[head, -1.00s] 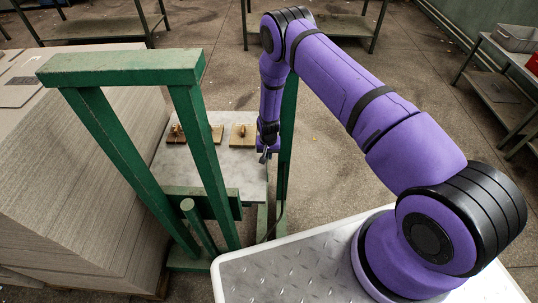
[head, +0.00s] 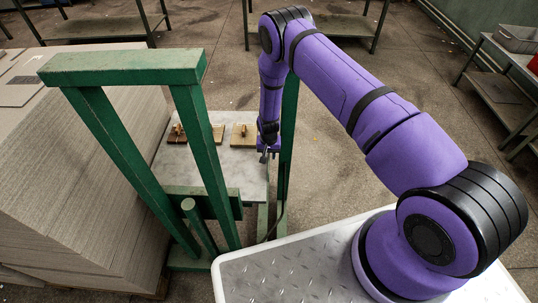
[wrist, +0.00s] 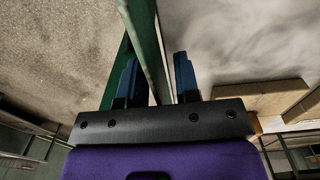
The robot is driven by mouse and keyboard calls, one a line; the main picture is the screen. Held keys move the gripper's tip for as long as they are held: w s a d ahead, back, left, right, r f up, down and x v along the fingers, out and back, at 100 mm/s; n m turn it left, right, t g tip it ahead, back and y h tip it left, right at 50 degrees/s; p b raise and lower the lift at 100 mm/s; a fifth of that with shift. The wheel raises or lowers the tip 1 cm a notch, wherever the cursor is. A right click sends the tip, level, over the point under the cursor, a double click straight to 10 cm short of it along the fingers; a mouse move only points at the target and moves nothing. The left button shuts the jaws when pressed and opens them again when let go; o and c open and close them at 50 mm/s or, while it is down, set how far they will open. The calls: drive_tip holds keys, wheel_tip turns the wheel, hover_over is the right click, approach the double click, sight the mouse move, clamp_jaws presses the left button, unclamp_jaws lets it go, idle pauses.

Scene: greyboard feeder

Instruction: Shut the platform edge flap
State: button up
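The pale grey platform (head: 190,165) stands inside the green frame, with small wooden blocks on its top. My gripper (head: 265,156) is low at the platform's right edge, beside a green post. In the wrist view my gripper (wrist: 158,80) is open, its two blue fingers apart. A grey-green strip (wrist: 150,45) runs between the fingers along the platform edge. It may be the edge flap; I cannot tell for sure. The platform top (wrist: 225,50) lies right of the strip. I cannot tell whether either finger touches the strip.
The green frame (head: 120,67) rises in front of the platform. A tall stack of greyboard (head: 70,180) fills the left. Wooden blocks (head: 243,135) sit near the platform's far edge. Open floor (head: 350,165) lies to the right, with a shelf (head: 500,90) beyond it.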

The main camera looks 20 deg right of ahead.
wheel_tip(320, 180, up, 11)
drive_tip(key=shift+f, duration=0.2)
idle(0.6)
